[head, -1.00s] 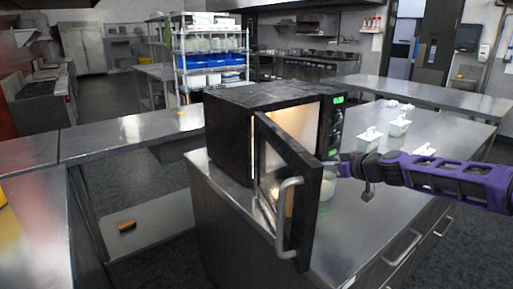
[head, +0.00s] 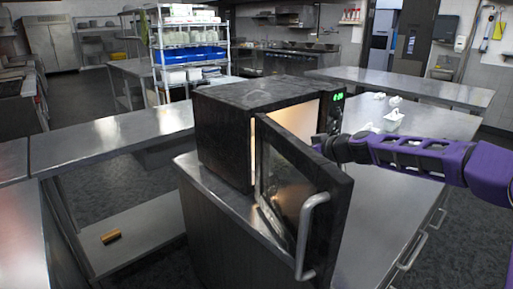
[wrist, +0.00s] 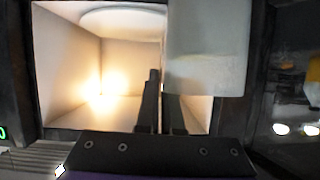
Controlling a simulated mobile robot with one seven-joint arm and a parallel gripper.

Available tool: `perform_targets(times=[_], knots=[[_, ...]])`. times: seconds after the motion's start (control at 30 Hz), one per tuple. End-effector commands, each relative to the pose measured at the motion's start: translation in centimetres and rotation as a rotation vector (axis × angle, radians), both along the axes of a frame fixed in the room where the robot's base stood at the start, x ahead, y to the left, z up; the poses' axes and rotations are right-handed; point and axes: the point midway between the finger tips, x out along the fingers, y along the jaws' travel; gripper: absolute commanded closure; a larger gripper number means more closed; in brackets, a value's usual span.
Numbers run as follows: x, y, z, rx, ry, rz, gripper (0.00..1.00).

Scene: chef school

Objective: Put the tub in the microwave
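The microwave (head: 222,135) stands on the steel counter with its door (head: 300,195) swung open towards me and its inside lit. My gripper (head: 322,145) is at the opening, partly hidden behind the door in the head view. In the wrist view, my gripper (wrist: 164,105) faces into the lit microwave cavity (wrist: 120,60), with the round turntable (wrist: 122,18) at the top of that picture. The whitish tub (wrist: 207,50) is right at the dark fingers, which look shut on its edge. The tub is hidden behind the door in the head view.
The open door and its handle (head: 309,235) stick out in front of the cavity. White containers (head: 392,121) stand on the counter (head: 385,185) behind my arm. A small brown block (head: 111,236) lies on a low shelf at left.

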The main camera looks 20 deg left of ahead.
Motion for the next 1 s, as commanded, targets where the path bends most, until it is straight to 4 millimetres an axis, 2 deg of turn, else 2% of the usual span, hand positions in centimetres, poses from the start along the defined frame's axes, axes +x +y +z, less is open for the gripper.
perform_targets(times=[0.03,0.1,0.6,0.7,1.0], knots=[[0.4,1.3,0.2,0.001,-0.002,0.005,1.00],[1.3,2.7,0.3,0.002,-0.001,0.004,1.00],[6.7,12.0,0.3,0.002,-0.002,0.001,1.00],[7.3,13.0,0.2,0.002,-0.001,0.001,1.00],[8.0,14.3,0.2,0.001,-0.001,0.001,1.00]])
